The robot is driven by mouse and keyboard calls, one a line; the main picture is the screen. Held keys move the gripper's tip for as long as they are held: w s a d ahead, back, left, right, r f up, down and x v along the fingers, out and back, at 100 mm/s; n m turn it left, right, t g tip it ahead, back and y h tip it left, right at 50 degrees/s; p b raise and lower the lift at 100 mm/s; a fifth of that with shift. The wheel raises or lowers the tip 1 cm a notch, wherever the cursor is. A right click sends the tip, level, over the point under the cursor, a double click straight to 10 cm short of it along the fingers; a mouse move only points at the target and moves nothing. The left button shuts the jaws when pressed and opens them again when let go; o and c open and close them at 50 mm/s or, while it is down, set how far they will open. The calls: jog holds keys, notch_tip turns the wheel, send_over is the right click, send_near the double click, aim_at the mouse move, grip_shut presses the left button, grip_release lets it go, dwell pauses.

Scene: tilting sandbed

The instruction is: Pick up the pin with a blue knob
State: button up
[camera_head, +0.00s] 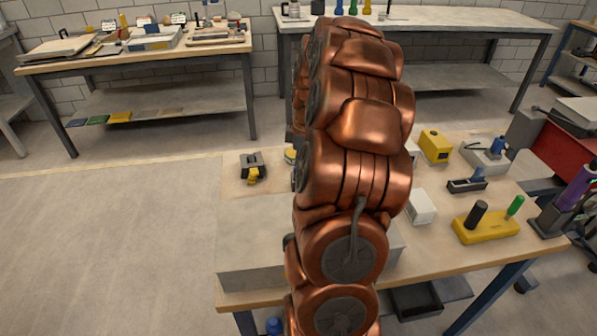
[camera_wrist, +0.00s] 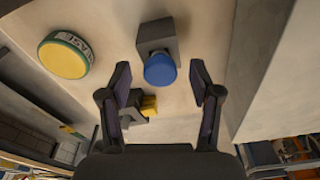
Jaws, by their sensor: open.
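The pin with a blue knob (camera_wrist: 160,69) shows in the wrist view, its round knob facing the camera. It stands at a dark grey block (camera_wrist: 157,35); its shaft is hidden under the knob. My gripper (camera_wrist: 160,64) is open, with one finger on each side of the knob in the picture and clear gaps between. I cannot tell how far the knob lies beyond the fingertips. In the head view my copper arm hides the gripper and this pin.
A yellow-green disc (camera_wrist: 66,56) lies left of the pin. A dark block with a yellow part (camera_head: 253,168) is close by. A large grey box (camera_head: 255,240) fills the table's near left. Other blue-topped pieces (camera_head: 497,147) stand at the right.

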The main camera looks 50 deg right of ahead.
jog(key=shift+f, duration=0.6)
grip_shut()
jog(key=shift+r, duration=0.1)
